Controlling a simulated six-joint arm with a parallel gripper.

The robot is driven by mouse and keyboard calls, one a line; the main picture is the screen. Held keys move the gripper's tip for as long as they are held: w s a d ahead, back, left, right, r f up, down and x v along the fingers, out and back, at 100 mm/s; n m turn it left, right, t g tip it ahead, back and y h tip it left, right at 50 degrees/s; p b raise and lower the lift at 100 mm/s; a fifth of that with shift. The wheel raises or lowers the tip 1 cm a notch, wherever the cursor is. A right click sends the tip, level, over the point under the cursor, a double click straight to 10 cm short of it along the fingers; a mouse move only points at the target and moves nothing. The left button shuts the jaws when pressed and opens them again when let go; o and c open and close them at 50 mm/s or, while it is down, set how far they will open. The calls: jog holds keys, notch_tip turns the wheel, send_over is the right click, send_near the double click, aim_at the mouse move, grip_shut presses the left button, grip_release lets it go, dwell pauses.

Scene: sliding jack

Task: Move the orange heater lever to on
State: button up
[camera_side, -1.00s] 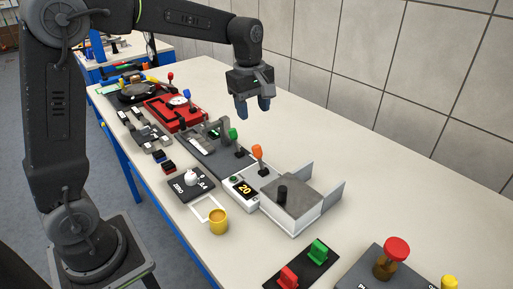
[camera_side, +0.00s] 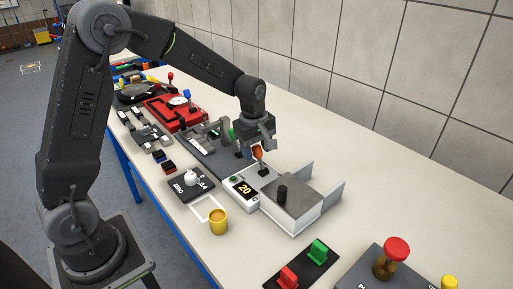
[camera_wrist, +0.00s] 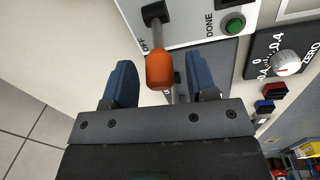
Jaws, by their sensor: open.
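The orange heater lever (camera_side: 257,153) rises from the white heater unit (camera_side: 240,192), which has a display reading 20. A second label near the knob is mostly hidden.
A grey-topped box with a dark knob (camera_side: 283,193) adjoins the heater unit. A green-levered device (camera_side: 200,145) stands close behind my gripper. A yellow cup (camera_side: 218,222) and the ZERO dial panel (camera_side: 190,184) are in front. The table's right back side is free.

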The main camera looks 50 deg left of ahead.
grip_shut()
dwell(0.4)
jog(key=shift+d+r+y, duration=0.15)
jog(key=shift+d+y, duration=0.35)
jog(key=shift+y, duration=0.2)
jog(key=shift+d+r+y, duration=0.15)
jog(key=shift+d+y, duration=0.3)
jog(key=shift+y, duration=0.25)
jog(key=shift+d+y, duration=0.85)
jog(key=shift+y, duration=0.65)
grip_release()
